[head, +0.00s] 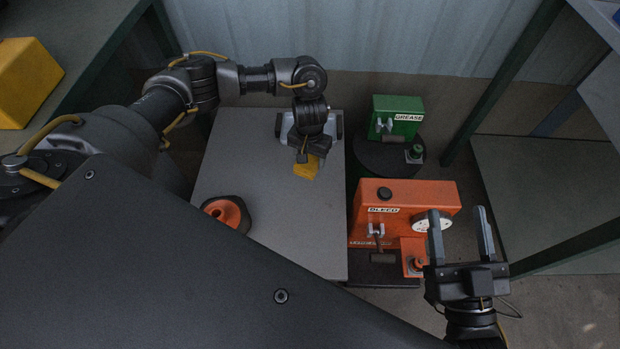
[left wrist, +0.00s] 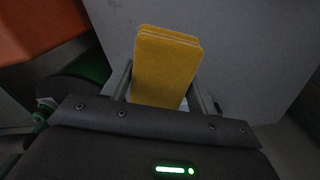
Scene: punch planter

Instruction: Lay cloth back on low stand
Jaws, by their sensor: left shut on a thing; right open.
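A yellow folded cloth (head: 306,167) is held by my left gripper (head: 303,150), over the grey top of the low stand (head: 240,150) near its far right side. In the left wrist view the ribbed yellow cloth (left wrist: 165,68) sits between the two fingers of my left gripper (left wrist: 160,88), with the grey stand top (left wrist: 235,50) behind it. I cannot tell whether the cloth touches the stand. My right gripper (head: 461,240) is open and empty at the lower right, beside the orange machine.
An orange machine (head: 410,195) and a green grease box (head: 398,115) stand right of the low stand. An orange round part (head: 228,213) lies on the stand's left. A yellow block (head: 25,80) is on a bench at far left. The stand's middle is clear.

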